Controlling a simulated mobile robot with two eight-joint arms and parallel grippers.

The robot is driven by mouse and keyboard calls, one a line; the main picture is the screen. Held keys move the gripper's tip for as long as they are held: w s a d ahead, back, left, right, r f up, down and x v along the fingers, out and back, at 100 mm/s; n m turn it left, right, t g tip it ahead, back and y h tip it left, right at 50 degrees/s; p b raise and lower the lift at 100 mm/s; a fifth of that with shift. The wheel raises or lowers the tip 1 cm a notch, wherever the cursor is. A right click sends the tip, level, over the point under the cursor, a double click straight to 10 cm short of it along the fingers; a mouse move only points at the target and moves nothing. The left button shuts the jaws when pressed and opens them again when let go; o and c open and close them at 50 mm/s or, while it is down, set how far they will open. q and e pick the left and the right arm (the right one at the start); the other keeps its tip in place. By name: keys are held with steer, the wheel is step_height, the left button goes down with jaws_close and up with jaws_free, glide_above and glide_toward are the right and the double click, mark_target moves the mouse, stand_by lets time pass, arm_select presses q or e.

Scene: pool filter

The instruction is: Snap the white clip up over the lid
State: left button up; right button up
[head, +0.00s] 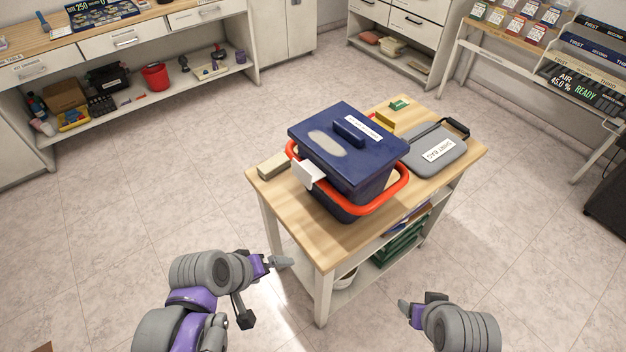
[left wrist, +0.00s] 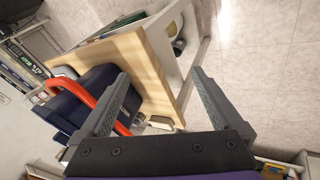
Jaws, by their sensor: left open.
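The white clip (head: 309,174) sticks outward from the near left side of the blue box (head: 335,207), by the red band (head: 378,207) around it. It is below the lid's edge and not over the lid. The dark blue lid (head: 384,155) sits on the box, with a handle and white label on top. My left gripper (head: 262,290) is open and empty, in front of the table and apart from the clip; its two fingers (left wrist: 160,100) also show in the left wrist view. My right gripper (head: 405,310) is low, right of the table's front, its fingers partly hidden.
The box stands on a wooden-topped table (head: 318,245). A beige block (head: 274,165) lies left of the clip. The floor around the table is clear.

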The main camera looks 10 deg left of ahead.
arm_select(q)
steer(key=w+d+f+n+t+h+b, duration=0.1)
steer(key=w+d+f+n+h+b, duration=0.2)
steer(key=n, duration=0.4)
steer(key=n+t+h+b, duration=0.6)
steer(key=n+t, duration=0.1)
steer(key=n, duration=0.8)
glide_toward(301, 179)
steer(key=x, duration=1)
steer(key=shift+w+d+f, duration=0.1)
steer(key=shift+w, duration=0.1)
arm_select(e)
step_height(301, 179, down, 11)
steer(key=s, duration=0.2)
steer(key=shift+f+g, duration=0.15)
steer(key=shift+g, duration=0.15)
